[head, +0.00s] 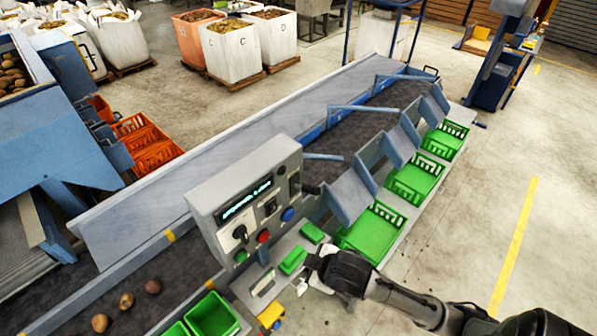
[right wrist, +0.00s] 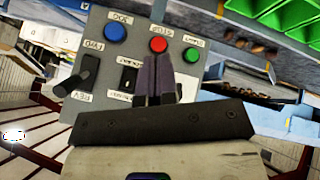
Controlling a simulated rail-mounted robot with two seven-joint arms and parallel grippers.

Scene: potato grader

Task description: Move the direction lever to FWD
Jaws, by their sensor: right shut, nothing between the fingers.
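The direction lever (head: 308,188) is a black handle on the right part of the grey control box (head: 215,195). In the right wrist view the lever (right wrist: 84,76) shows at the left of the upside-down panel. Its handle leans toward the lower label, which seems to read REV; the label above seems to read FWD. My right gripper (head: 312,262) is in front of and below the box in the head view. In the right wrist view its fingers (right wrist: 158,78) are together and empty, over the panel between the rocker switch and red button, apart from the lever. My left gripper is not in view.
The panel also carries a blue button (right wrist: 115,33), a red button (right wrist: 158,45), a green button (right wrist: 191,55) and a black rocker switch (right wrist: 128,77). A rotary knob (head: 240,232) is at its left. Green crates (head: 372,232) stand along the conveyor; open floor lies right.

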